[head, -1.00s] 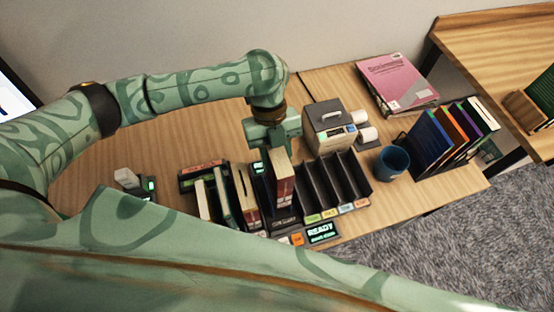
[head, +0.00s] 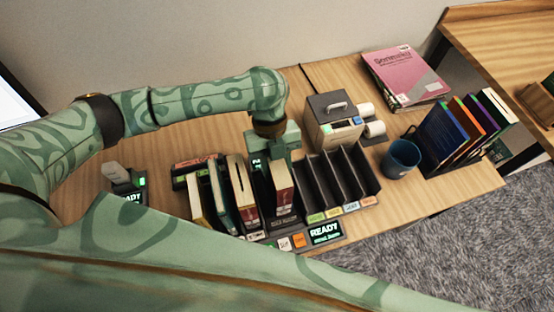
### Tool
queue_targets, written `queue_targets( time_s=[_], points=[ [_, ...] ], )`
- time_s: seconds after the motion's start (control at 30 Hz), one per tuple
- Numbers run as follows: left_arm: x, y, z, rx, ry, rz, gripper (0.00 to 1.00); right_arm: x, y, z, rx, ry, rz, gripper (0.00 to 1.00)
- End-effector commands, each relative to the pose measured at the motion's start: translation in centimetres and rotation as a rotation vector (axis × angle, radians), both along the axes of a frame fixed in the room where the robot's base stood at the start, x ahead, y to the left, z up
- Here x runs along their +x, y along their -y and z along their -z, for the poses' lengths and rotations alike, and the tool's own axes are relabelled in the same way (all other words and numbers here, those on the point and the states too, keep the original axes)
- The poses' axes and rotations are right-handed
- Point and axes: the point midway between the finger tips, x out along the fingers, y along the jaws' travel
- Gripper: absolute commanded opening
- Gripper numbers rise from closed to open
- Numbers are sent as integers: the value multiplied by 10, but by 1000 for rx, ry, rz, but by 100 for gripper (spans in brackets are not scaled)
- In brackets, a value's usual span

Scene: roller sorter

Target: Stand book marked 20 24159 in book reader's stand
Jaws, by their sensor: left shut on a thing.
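My left gripper (head: 277,148) is shut on the top of a red-and-white book (head: 281,190). The book stands upright, its lower part apparently in or just over a slot of the black slotted rack (head: 311,193); exact contact cannot be told. Its marking is too small to read. My right gripper is not in view.
Several books (head: 218,195) stand left of the held one. Rack slots to its right are empty. Another READY display (head: 325,231) is at the rack's front.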

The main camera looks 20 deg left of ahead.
Motion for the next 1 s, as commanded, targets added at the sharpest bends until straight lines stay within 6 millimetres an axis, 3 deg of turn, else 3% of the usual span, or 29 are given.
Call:
queue_targets(
  time_s=[1.0],
  points=[
    [0,1,15,-2,0,1,0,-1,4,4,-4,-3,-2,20]
  ],
)
